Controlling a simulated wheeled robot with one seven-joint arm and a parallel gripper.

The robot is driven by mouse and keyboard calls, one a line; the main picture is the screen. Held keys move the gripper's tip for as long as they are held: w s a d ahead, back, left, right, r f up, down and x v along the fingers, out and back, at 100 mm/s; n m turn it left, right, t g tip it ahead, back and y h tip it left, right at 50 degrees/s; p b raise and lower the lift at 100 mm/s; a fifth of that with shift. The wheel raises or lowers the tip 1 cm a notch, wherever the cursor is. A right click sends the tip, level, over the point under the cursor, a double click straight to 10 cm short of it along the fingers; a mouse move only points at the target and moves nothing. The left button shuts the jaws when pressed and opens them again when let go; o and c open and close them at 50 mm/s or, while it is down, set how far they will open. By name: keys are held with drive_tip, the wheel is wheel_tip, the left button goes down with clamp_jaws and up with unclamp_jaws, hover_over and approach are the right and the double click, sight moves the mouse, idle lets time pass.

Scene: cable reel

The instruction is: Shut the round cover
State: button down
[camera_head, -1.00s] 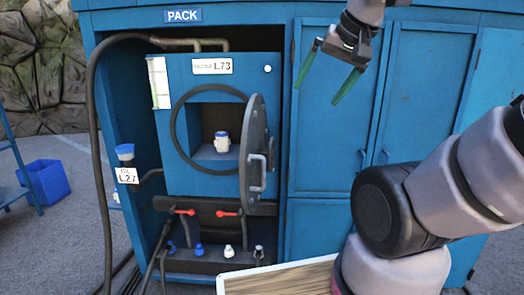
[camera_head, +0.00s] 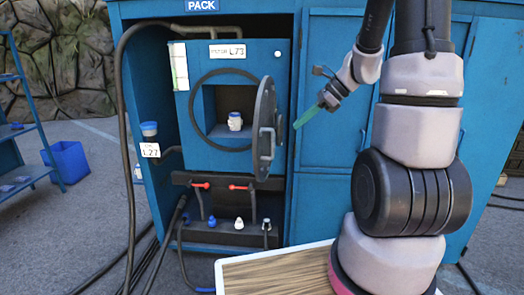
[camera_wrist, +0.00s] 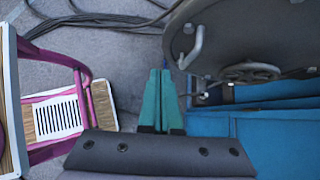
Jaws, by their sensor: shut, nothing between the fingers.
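The round cover (camera_head: 264,125) is a dark grey disc with a handle (camera_head: 268,143) on its outer face. It stands swung open at the right side of the round opening (camera_head: 224,110) in the blue box. In the wrist view the fingers (camera_wrist: 161,85) lie side by side, shut and empty. The cover (camera_wrist: 235,45) fills the upper right there, with its handle (camera_wrist: 190,47) near the fingertips.
Two red valve handles (camera_head: 201,185) and several small fittings are below the box. A thick hose (camera_head: 127,150) runs down its left. A wooden-topped surface (camera_head: 275,275) is at the front. A blue bin (camera_head: 68,161) stands on the floor at left.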

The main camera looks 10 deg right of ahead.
drive_tip(key=f+m, duration=0.1)
drive_tip(key=f, duration=0.1)
approach(257, 152)
drive_tip(key=x, duration=0.5)
drive_tip(key=shift+d+f, duration=0.15)
drive_tip(key=shift+f, duration=0.25)
drive_tip(key=shift+w+a, duration=0.1)
drive_tip(key=shift+a, duration=0.2)
